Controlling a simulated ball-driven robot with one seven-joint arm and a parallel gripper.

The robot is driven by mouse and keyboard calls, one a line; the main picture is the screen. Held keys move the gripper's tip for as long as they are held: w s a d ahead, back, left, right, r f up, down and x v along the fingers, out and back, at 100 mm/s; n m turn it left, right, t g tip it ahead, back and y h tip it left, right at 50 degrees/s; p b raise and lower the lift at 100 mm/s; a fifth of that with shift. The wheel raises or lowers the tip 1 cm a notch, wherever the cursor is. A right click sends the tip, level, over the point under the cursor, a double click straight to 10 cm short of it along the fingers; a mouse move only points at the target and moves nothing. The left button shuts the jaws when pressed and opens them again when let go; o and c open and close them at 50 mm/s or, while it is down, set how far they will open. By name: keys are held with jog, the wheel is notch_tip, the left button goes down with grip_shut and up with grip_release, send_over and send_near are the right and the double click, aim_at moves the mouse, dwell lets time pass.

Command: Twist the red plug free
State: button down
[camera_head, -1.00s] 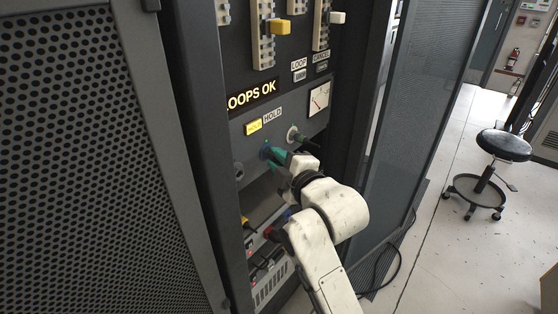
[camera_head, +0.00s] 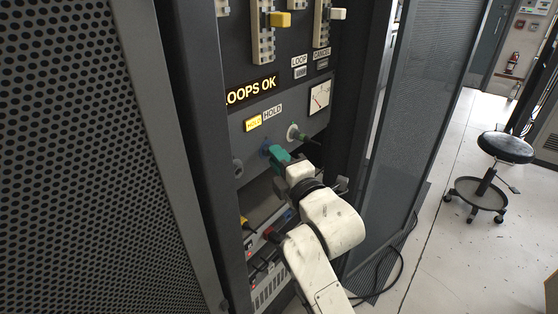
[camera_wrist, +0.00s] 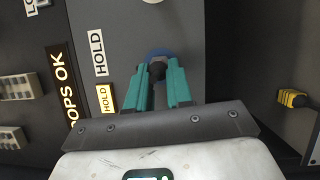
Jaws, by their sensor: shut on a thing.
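My gripper (camera_head: 275,154) has teal fingers and reaches to the grey panel below the yellow HOLD lamp (camera_head: 253,123). In the wrist view the fingers (camera_wrist: 158,72) are closed around a dark, rounded plug end (camera_wrist: 157,71). A blue ring (camera_wrist: 159,53) on the panel shows just behind it; a bit of blue also shows in the head view. The held piece looks dark, not red, and its sides are hidden by the fingers. A small red piece (camera_head: 268,232) shows lower in the rack, away from my gripper.
A pale round socket (camera_head: 292,132) with a dark plug sits right of my gripper. A meter (camera_head: 319,97) is above it. The perforated door (camera_head: 415,120) stands open at right. A black stool (camera_head: 505,147) stands on clear floor beyond.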

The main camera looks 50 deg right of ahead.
jog(key=shift+a+f, duration=0.1)
jog(key=c, duration=0.9)
grip_release()
jog(key=shift+c, duration=0.2)
jog(key=v, duration=1.2)
